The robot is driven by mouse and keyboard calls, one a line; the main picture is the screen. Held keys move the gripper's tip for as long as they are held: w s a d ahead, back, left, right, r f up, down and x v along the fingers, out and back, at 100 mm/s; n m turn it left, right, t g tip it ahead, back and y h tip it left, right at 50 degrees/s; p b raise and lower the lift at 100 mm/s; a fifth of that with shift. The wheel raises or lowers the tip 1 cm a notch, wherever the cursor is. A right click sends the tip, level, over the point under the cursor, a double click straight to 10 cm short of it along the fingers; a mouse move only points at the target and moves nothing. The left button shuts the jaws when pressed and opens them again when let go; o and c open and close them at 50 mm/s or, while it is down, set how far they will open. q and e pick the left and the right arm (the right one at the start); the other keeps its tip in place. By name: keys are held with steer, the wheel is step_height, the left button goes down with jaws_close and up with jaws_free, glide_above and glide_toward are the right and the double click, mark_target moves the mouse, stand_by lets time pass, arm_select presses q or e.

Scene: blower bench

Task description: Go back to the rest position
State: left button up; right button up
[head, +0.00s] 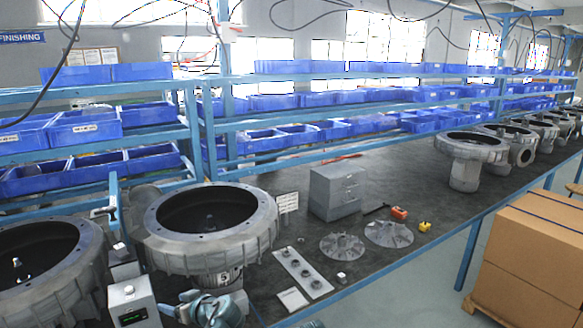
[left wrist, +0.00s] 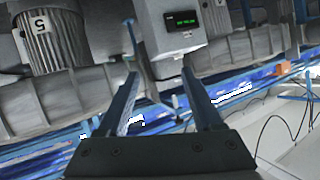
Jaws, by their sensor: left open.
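My left gripper (head: 170,309) is low in the head view, right of a grey box with a green display (head: 130,303) and in front of a large grey blower housing (head: 210,215). In the left wrist view the two fingers of the left gripper (left wrist: 160,72) are spread apart, with nothing between them. The display box (left wrist: 178,30) shows upside down beyond the fingertips, and a motor marked 5 (left wrist: 48,40) shows at the left. I cannot tell any contact with the box. My right gripper is not in view.
A second blower housing (head: 45,265) stands at far left. On the bench are a panel with round knobs (head: 302,272), two finned discs (head: 342,246) and a grey drawer cabinet (head: 336,192). Blue bins (head: 85,127) fill the shelves behind. Cardboard boxes (head: 530,255) stand at right.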

arm_select(q)
steer(key=s+d+f+m+g+h, duration=0.2)
steer(key=s+d+f+m+h, duration=0.1)
steer(key=d, duration=0.5)
steer(key=s+d+f+m+g+h, duration=0.3)
steer(key=s+d+f+m, duration=0.2)
steer(key=s+d, duration=0.3)
steer(key=s+d+f+m+g+h+b, duration=0.1)
steer(key=s+d+f+m+g+h, duration=0.1)
steer(key=s+d+f+m+h, duration=0.2)
steer(key=s+d+f, duration=0.2)
steer(key=d, duration=0.2)
steer(key=shift+s+d+f+m+g, duration=0.25)
steer(key=shift+m+g, duration=0.05)
steer(key=shift+m, duration=0.1)
